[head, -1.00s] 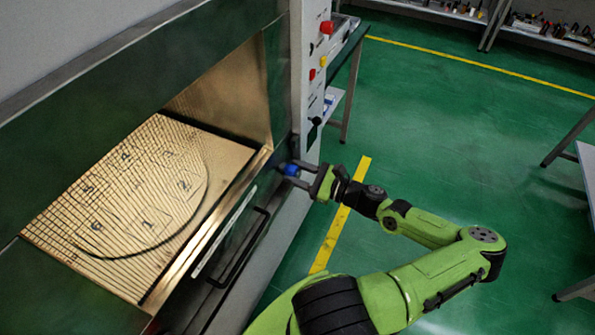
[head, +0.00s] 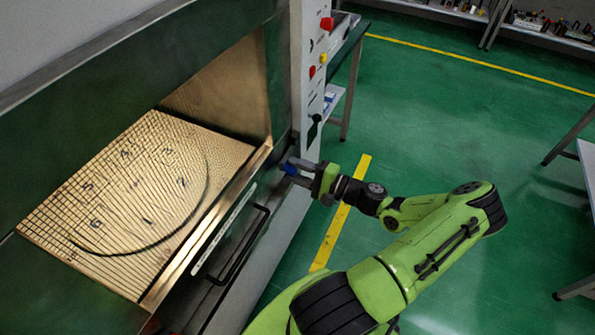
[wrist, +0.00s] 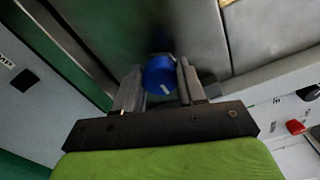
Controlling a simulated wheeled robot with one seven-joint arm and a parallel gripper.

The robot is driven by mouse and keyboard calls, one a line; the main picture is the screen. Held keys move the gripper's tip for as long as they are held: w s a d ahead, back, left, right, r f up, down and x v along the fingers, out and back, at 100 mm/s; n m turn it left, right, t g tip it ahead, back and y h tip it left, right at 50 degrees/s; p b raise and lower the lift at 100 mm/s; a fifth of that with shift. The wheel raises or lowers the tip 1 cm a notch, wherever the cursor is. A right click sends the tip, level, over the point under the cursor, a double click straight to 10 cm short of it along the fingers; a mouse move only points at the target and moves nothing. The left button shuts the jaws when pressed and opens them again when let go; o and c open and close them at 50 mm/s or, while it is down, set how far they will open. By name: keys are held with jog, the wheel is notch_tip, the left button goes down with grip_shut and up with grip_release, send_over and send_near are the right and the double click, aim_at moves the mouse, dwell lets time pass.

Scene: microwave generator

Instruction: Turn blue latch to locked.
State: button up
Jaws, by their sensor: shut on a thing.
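The blue latch (head: 291,169) is a round blue knob on the front of the machine, right of the chamber opening. In the wrist view the blue latch (wrist: 159,74) has a pale mark on its lower face and sits between my two fingers. My gripper (head: 297,171) is shut on it, and the wrist view shows my gripper (wrist: 157,88) with one finger on each side of the knob. The fingers hide part of the latch in the head view.
The chamber floor (head: 226,158) is a ribbed golden plate with numbered spots. A black handle (head: 240,250) is on the front below it. A control panel with a red button (head: 327,24) rises beside the latch. The green floor at right is open.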

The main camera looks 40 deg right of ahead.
jog(key=n+b, duration=0.2)
jog(key=n, duration=0.3)
jog(key=shift+f, duration=0.1)
jog(key=shift+n, duration=0.3)
dwell(0.4)
jog(key=o, duration=1.1)
jog(key=p+v, duration=0.1)
jog(key=v, duration=1.4)
jog(key=shift+s+p, duration=0.3)
jog(key=shift+s, duration=0.1)
